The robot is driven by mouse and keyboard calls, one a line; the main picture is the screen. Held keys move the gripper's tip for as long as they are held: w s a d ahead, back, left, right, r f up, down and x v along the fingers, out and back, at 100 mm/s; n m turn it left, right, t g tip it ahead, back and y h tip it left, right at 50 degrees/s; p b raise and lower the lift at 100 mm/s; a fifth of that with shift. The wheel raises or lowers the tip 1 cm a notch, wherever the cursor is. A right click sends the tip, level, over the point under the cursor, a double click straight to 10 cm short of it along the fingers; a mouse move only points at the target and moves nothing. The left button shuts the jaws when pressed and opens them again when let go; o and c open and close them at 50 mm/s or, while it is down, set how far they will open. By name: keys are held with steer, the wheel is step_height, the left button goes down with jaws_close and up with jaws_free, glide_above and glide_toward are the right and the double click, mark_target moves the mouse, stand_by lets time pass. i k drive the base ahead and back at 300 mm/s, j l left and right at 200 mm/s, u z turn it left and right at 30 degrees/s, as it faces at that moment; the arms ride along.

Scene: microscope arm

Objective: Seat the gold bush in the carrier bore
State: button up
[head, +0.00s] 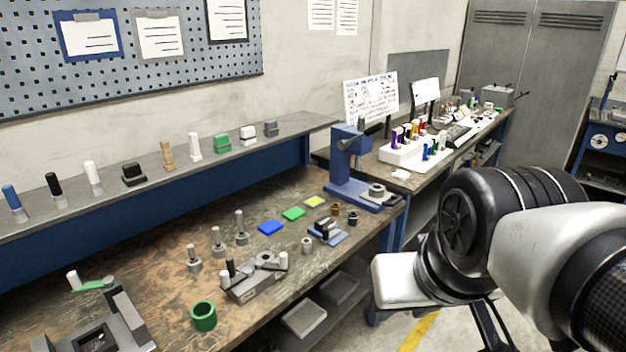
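A grey metal block (252,283) with a round feature and upright pins stands nearer on the bench. It may be the carrier, but its bore cannot be made out clearly. The blue arbor press (349,165) has a grey round piece (376,191) on its base. My arm (555,235) fills the right side, away from the bench top. My gripper's fingers do not show.
A silver bush (307,244), several grey upright plungers (216,241), a green ring (203,316) and coloured pads (271,227) stand on the bench. A grey fixture (120,320) occupies the near left. A raised shelf (60,213) with several stamps runs behind.

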mark_target(377, 194)
steer(key=i+l+u, duration=0.15)
steer(key=u, duration=0.3)
steer(key=i+l+u, duration=0.15)
steer(key=u, duration=0.25)
steer(key=i+l+u, duration=0.1)
steer(key=l+u, duration=0.15)
steer(key=u, duration=0.2)
steer(key=i+l+u, duration=0.2)
steer(key=l, duration=0.35)
steer(key=l+u, duration=0.25)
steer(key=l, duration=0.25)
steer(key=i+l, duration=0.1)
steer(key=l, duration=0.6)
steer(key=i+l, duration=0.1)
steer(key=l, duration=0.65)
steer(key=i+l+u, duration=0.1)
steer(key=l, duration=0.6)
